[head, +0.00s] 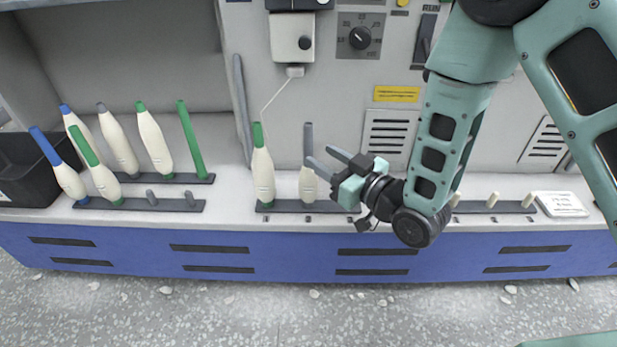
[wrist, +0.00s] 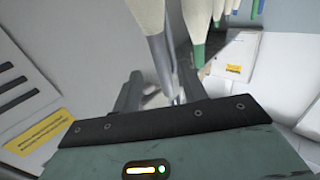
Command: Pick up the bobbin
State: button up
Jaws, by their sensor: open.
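A cream bobbin with a grey tip (head: 307,184) stands upright on the middle rack (head: 333,208). A green-tipped cream bobbin (head: 262,172) stands to its left. My gripper (head: 320,157) is open and empty. Its fingers reach left to the upper part of the grey-tipped bobbin, and one finger partly overlaps it in the head view. In the wrist view, the grey tip (wrist: 158,62) shows near the space between the two fingers (wrist: 158,90). The green-tipped bobbin (wrist: 196,30) is just right of it. I cannot tell whether a finger touches the bobbin.
Several bobbins and a bare green tube (head: 191,140) stand on two racks at the left, beside a black bin (head: 22,165). The machine wall (head: 390,100) is close behind. A right rack carries short empty pegs (head: 492,200) near a white packet (head: 561,204).

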aim_at(312, 151)
jog(key=shift+b+x, duration=0.9)
jog(key=shift+x, duration=1.8)
jog(key=shift+s+r, duration=0.1)
jog(key=shift+s, duration=0.05)
grip_shut()
